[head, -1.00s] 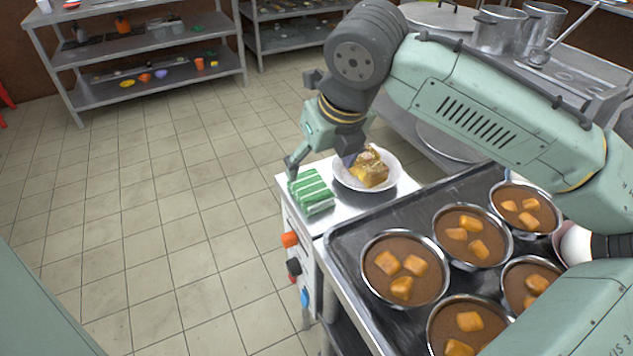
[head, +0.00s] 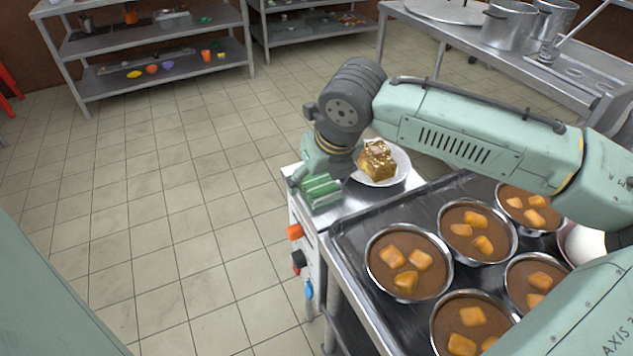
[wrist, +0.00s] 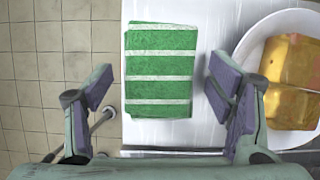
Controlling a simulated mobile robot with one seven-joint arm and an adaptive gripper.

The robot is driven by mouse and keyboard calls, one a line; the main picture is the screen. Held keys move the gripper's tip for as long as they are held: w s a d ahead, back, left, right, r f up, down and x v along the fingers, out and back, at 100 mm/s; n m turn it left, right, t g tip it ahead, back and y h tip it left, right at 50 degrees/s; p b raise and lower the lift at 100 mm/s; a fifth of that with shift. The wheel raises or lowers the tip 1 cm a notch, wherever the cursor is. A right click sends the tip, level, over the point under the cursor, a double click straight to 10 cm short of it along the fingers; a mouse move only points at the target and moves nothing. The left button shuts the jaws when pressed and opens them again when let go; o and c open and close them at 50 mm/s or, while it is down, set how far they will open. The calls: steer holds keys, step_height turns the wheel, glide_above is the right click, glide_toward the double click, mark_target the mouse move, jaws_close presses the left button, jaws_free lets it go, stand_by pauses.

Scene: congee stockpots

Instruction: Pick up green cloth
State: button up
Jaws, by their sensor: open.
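The green cloth (head: 320,190) is folded, with white stripes, and lies at the left edge of a small metal-topped stand (head: 352,203). The wrist view shows the cloth (wrist: 160,75) from above, flat on the white-looking top. My gripper (wrist: 160,95) is open, with one purple-padded finger to the left of the cloth and the other to its right. Nothing is between the pads except the cloth's outline below; I cannot tell the exact height. In the head view my wrist partly hides the cloth's far end, and the fingertips are hard to make out.
A white plate (head: 403,164) with a golden-brown food block (head: 377,160) stands close to the right of the cloth; it also shows in the wrist view (wrist: 292,75). A tray (head: 352,240) of metal bowls with brown congee stands nearer. Open tiled floor lies left.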

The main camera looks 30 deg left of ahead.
mark_target(317, 179)
steer(key=shift+f, duration=0.25)
stand_by(0.3)
steer(key=shift+c, duration=0.5)
steer(key=c, duration=1.1)
steer(key=shift+r, duration=0.1)
steer(key=shift+r, duration=0.3)
step_height(317, 179, up, 3)
steer(key=shift+a+f, duration=0.1)
steer(key=s, duration=0.5)
steer(key=s+r+b, duration=0.1)
steer(key=s, duration=0.4)
steer(key=s+a+r+b, duration=0.1)
steer(key=s, duration=0.5)
